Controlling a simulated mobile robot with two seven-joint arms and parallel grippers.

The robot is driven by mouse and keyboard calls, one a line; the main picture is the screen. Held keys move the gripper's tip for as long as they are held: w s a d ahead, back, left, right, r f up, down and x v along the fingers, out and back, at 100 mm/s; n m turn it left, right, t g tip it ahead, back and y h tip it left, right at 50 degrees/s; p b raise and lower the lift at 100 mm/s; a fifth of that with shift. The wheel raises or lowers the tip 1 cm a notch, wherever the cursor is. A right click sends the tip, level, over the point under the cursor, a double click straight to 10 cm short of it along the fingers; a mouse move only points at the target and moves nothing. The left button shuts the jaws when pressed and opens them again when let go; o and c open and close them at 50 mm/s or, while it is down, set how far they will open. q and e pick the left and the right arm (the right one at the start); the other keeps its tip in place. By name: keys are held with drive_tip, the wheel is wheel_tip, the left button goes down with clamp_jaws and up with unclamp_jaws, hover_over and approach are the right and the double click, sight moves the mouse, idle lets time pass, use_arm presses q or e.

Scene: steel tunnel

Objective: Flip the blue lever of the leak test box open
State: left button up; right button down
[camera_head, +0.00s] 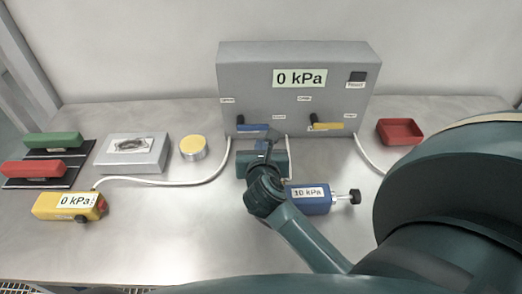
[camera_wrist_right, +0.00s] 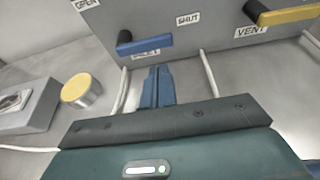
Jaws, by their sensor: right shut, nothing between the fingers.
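The grey leak test box (camera_head: 300,62) stands at the back of the bench, its display reading 0 kPa. Its blue lever (camera_head: 252,128) lies level, pivot at the left and handle to the right, toward the SHUT label (camera_wrist_right: 188,19). The OPEN label (camera_wrist_right: 87,4) is up and left of the lever in the wrist view, where the blue lever (camera_wrist_right: 146,44) also shows. My right gripper (camera_head: 269,146) is shut and empty, its fingers (camera_wrist_right: 157,88) in front of and just below the lever, seemingly apart from it. My left gripper is not in view.
A yellow lever (camera_head: 329,126) sits right of the blue one. A blue 10 kPa device (camera_head: 309,198) lies beside my right wrist. A red tray (camera_head: 399,131), grey block (camera_head: 130,155), yellow-topped tin (camera_head: 193,147) and yellow 0 kPa gauge (camera_head: 70,205) stand around. White hoses cross the bench.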

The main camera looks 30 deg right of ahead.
drive_tip(key=shift+x, duration=2.4)
drive_tip(key=shift+w, duration=0.15)
